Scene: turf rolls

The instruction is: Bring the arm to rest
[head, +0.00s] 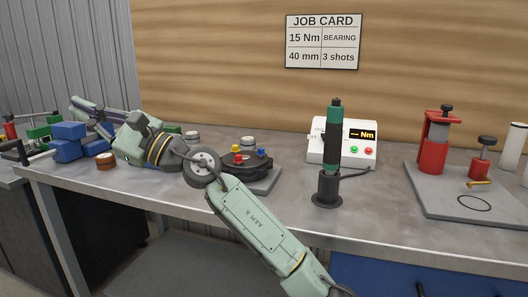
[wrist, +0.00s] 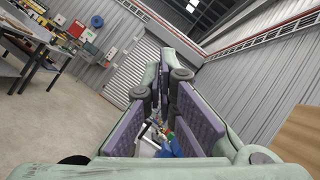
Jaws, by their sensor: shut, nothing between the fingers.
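My arm (head: 255,222) reaches from the bottom right of the head view up and left over the grey workbench, bending at a round joint. My gripper (head: 80,104) is at the left end of the arm, above the bench, near the blue blocks. In the wrist view my gripper (wrist: 164,85) shows two green fingers with purple pads, closed with nothing between them. It points out toward a shuttered door (wrist: 122,72) and grey walls. The view is tilted.
Blue blocks (head: 68,141) and an orange-brown round piece (head: 106,160) lie near the gripper. A black round fixture (head: 245,163) sits beside the arm. A teal-and-black driver (head: 334,135), a torque meter (head: 342,154) and a red press (head: 433,143) stand further right.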

